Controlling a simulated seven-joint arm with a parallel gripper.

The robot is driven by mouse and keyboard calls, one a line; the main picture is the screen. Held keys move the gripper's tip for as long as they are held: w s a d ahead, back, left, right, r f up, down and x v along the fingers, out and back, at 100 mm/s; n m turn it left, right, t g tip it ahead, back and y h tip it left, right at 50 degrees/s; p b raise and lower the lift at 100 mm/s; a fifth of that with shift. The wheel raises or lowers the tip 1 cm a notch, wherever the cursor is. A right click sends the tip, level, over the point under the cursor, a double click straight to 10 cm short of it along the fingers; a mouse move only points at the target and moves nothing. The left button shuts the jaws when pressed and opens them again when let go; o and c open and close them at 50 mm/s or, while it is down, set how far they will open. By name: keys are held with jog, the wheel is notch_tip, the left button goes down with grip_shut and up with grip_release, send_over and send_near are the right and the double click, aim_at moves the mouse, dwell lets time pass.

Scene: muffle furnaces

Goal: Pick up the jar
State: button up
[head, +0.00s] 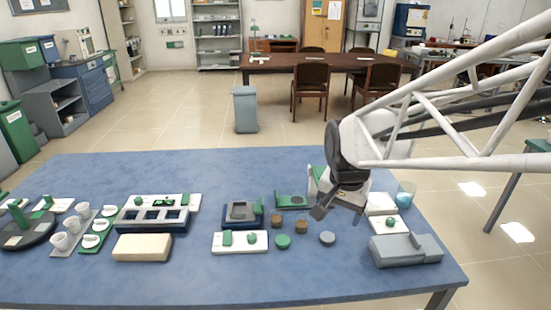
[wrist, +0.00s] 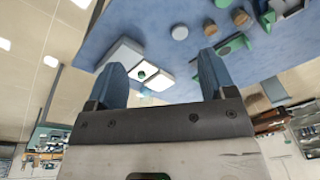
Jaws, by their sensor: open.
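The likely jar is a clear glass vessel (head: 405,195) with blue contents, standing at the right side of the blue table. In the wrist view, a small blue-teal shape (wrist: 145,92) between the fingers, near the table edge, looks like the same vessel. My gripper (head: 338,212) is above the table, to the left of the vessel and apart from it. In the wrist view my gripper (wrist: 161,63) has its two blue-grey fingers spread with nothing held between them.
The blue table (head: 200,275) carries a grey block (head: 406,250) and a white box (head: 381,204) near the vessel. Green (head: 283,241) and grey (head: 327,238) round pieces lie in front of my gripper. Trays and cups fill the left. The table's front strip is clear.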

jog(key=w+a+f+m+g, duration=0.1)
jog(key=w+f+m, duration=0.25)
jog(key=w, duration=0.35)
jog(key=w+a+f+m, duration=0.1)
jog(key=w+f+m, duration=0.2)
jog(key=w+f, duration=0.3)
jog(key=m, duration=0.5)
send_over(302, 224)
jog(key=w, duration=0.2)
notch_tip(302, 224, down, 11)
jog(key=shift+d+r+g, duration=0.2)
jog(key=shift+g, duration=0.2)
jog(key=shift+f, duration=1.35)
jog(key=shift+w+f, duration=0.1)
jog(key=shift+f, duration=2.45)
